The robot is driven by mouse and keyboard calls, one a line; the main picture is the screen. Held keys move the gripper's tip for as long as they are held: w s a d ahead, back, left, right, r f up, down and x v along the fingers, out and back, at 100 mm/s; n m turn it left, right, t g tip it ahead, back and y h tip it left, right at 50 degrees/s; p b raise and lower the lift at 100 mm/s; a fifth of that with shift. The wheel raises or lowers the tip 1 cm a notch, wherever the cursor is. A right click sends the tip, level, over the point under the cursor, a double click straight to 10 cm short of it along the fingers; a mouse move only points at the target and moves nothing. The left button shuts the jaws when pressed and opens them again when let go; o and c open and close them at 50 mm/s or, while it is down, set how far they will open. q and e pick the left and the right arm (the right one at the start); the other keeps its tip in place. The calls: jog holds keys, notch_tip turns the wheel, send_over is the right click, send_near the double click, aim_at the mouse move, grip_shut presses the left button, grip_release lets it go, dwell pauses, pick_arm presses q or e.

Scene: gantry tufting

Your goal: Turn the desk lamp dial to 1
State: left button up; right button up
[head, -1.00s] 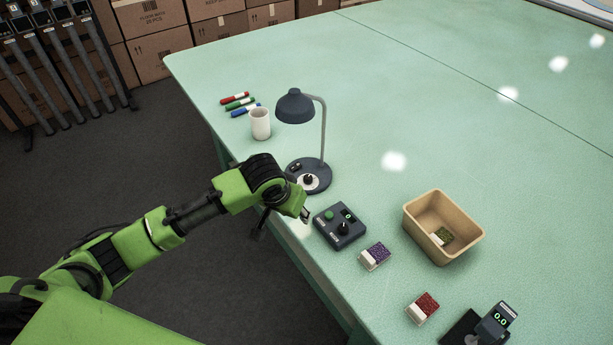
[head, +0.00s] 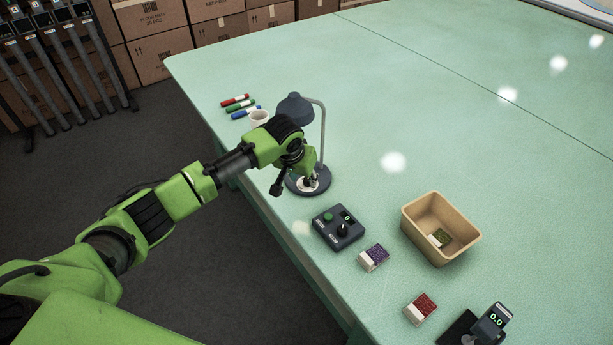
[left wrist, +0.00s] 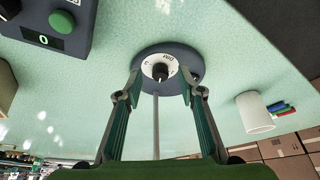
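The desk lamp (head: 294,108) stands near the table's left edge, with a dark round base. In the left wrist view, a black dial knob (left wrist: 160,72) sits on a white marked plate on the lamp base (left wrist: 184,56). The markings are too small to read surely. My left gripper (head: 309,181) is over the lamp base in the head view and hides part of the dial. In the left wrist view its two fingers (left wrist: 160,92) are spread apart, one on each side of the knob, with nothing between them gripped. My right gripper is not in view.
A control box (head: 338,228) with a green button and black knob stands close to the lamp. A white cup (head: 259,118) and several markers (head: 240,106) lie behind my arm. A tan bin (head: 440,228) and sample blocks (head: 373,258) are to the right. The far table (head: 450,90) is clear.

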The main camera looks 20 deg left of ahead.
aim_at(307, 179)
pick_arm(q)
jog(key=shift+w+d, duration=0.1)
jog(key=shift+w, duration=0.6)
jog(key=shift+w+f, duration=0.1)
jog(key=shift+w, duration=0.25)
jog(key=shift+x, duration=1.35)
jog(key=shift+s, duration=0.1)
grip_shut()
